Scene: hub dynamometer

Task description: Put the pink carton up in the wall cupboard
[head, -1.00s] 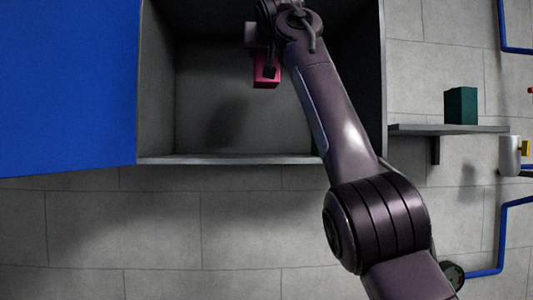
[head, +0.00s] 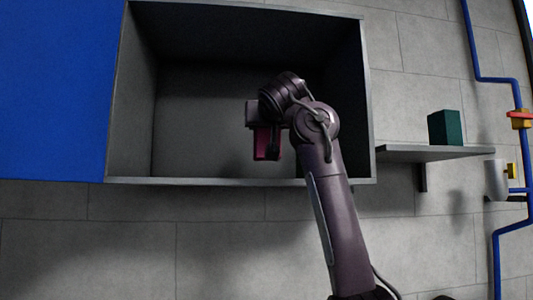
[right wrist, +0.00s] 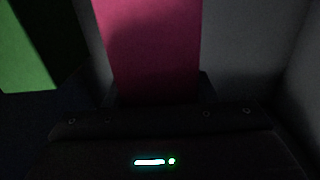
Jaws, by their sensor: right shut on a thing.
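The pink carton (head: 262,143) is upright inside the opening of the wall cupboard (head: 240,182), above its floor. My right gripper (head: 268,140) is shut on the carton; the arm reaches up from below and hides part of the cupboard's right side. In the right wrist view the carton (right wrist: 150,45) fills the upper middle, between the fingers. Whether its bottom touches the cupboard floor I cannot tell. My left gripper is not in view.
The blue cupboard door (head: 55,90) stands open at the left. A green object (right wrist: 22,50) shows beside the carton in the right wrist view. Right of the cupboard, a shelf (head: 420,153) holds a dark green box (head: 445,128), near blue pipes (head: 475,60).

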